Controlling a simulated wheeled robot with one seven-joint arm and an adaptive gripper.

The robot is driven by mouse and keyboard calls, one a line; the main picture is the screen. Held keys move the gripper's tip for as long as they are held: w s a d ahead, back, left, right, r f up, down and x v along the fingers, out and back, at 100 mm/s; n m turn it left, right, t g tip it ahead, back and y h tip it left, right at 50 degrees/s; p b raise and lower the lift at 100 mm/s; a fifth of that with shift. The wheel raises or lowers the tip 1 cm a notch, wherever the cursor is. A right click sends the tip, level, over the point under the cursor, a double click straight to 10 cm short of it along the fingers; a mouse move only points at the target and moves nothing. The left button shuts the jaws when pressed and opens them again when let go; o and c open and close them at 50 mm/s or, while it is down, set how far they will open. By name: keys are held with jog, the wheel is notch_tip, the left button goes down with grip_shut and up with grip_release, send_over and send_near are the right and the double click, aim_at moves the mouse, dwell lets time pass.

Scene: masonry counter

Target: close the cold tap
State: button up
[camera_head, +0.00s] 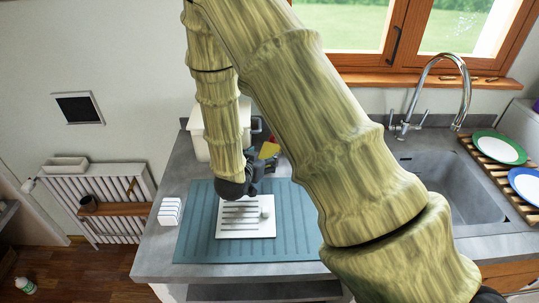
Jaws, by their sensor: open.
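A chrome tap with a tall curved spout (465,88) stands behind the sink at the right of the head view. Two small upright levers flank its base, a left lever (391,117) and a right lever (424,117). No hot or cold marking can be made out, and I cannot tell which lever is open. My gripper (256,188) is dark and small in this view, low over the left part of the counter, open and with nothing seen in it. It is well to the left of the tap. My arm hides part of the counter between them.
The grey sink (455,188) is right of my arm. A wooden rack (482,158) holds a green-rimmed plate (497,147) and a blue-rimmed plate (527,184). Under my gripper, a white slotted board (235,229) lies on a teal mat (199,238). A white container (202,145) stands behind.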

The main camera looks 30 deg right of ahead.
aim_at(269, 152)
jog(key=shift+w+d+f+p, duration=0.15)
jog(key=shift+w+d+p, duration=0.25)
jog(key=shift+d+p, duration=0.3)
jog(key=shift+p+x, duration=0.7)
jog(key=shift+x, duration=1.35)
jog(key=shift+s, duration=0.1)
jog(key=shift+c, duration=0.4)
jog(key=c, duration=0.4)
jog(key=shift+o, duration=0.2)
jog(key=shift+c, duration=0.2)
